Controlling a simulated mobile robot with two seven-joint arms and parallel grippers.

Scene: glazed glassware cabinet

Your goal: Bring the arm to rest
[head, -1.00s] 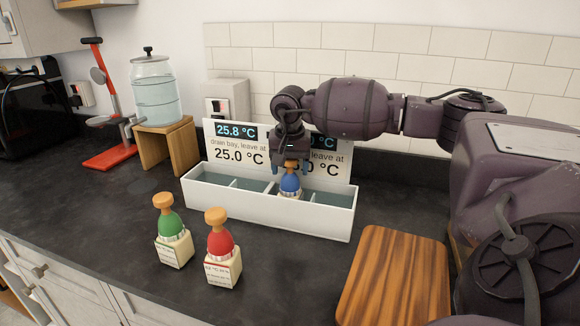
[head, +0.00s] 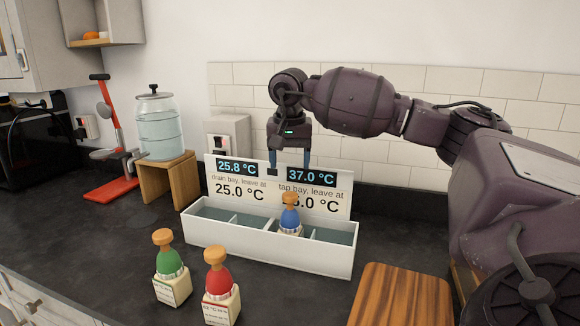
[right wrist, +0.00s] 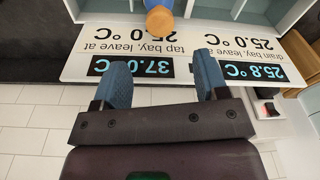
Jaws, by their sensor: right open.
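My right gripper (head: 289,166) is open and empty, raised above the white divided tray (head: 270,256) and in front of the sign board behind it. In the right wrist view its two blue fingers (right wrist: 163,85) are spread apart with nothing between them. A blue bottle with a wooden knob (head: 290,218) stands upright in a compartment of the tray, below the gripper and apart from it. Its wooden knob (right wrist: 159,20) shows at the top of the right wrist view. My left gripper is not in view.
A green-topped bottle (head: 168,262) and a red-topped bottle (head: 218,280) stand on the counter before the tray. A wooden board (head: 402,295) lies at the right. The sign (head: 240,190) reads 25.8 °C and 37.0 °C. A water dispenser (head: 160,130) stands back left.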

